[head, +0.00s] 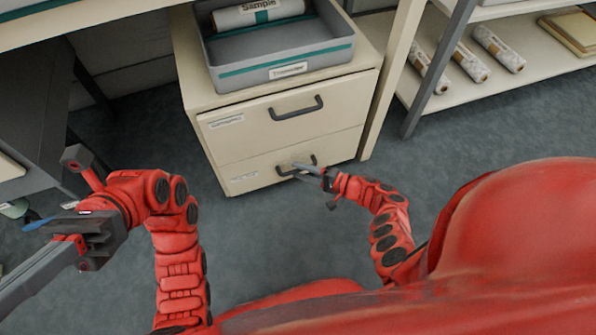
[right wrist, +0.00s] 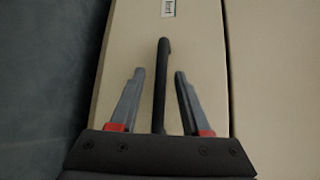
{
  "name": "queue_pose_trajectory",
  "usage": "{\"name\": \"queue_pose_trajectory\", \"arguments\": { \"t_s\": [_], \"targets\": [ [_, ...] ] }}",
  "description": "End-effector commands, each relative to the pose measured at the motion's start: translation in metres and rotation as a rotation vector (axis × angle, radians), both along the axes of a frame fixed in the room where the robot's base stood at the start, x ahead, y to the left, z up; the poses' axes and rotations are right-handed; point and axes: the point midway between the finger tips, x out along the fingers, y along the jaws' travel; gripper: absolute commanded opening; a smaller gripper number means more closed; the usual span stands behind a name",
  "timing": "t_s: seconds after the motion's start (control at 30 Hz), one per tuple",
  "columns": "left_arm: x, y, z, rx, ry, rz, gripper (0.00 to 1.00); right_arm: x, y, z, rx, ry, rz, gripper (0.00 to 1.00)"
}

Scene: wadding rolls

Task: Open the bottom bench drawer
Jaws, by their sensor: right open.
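The bottom bench drawer (head: 268,174) is a cream front low on the cabinet, with a small label at its left; it looks shut. Its dark bar handle (head: 313,159) is partly hidden by my right gripper (head: 297,172), which reaches it from the right. In the right wrist view, my right gripper (right wrist: 159,76) is open, and the handle (right wrist: 162,75) stands between its two fingers with a gap on each side. The drawer front (right wrist: 205,50) lies behind. My left gripper (head: 40,270) is off at the lower left, away from the cabinet; its finger gap is unclear.
The upper drawer (head: 345,118) is shut above. A grey tray (head: 310,64) on the cabinet holds a wrapped roll labelled Sample (head: 258,12). A shelf (head: 450,97) with several rolls stands right, beyond a table leg (head: 390,85). The floor (head: 255,240) before the drawer is clear.

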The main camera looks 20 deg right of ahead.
Motion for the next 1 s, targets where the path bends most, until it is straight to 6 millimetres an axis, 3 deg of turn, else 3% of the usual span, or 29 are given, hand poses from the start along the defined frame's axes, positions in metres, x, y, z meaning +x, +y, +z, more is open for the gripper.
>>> {"name": "queue_pose_trajectory", "arguments": {
  "t_s": [0.43, 0.47, 0.7, 1.0],
  "targets": [
    [-0.0113, 0.0098, -0.0007, -0.042, -0.072, -0.037, 0.0, 0.0064, 0.0069, -0.0008, -0.001, -0.001, 0.0, 0.47],
    [-0.0113, 0.0098, -0.0007, -0.042, -0.072, -0.037, 0.0, 0.0065, 0.0068, -0.0008, -0.001, -0.001, 0.0, 0.45],
    [-0.0112, 0.0097, -0.0007, -0.041, -0.071, -0.037, 0.0, 0.0064, 0.0066, -0.0008, -0.001, -0.001, 0.0, 0.02],
    [-0.0112, 0.0096, -0.0007, -0.041, -0.071, -0.037, 0.0, 0.0064, 0.0064, -0.001, -0.001, -0.001, -0.001, 0.0]
  ]
}}
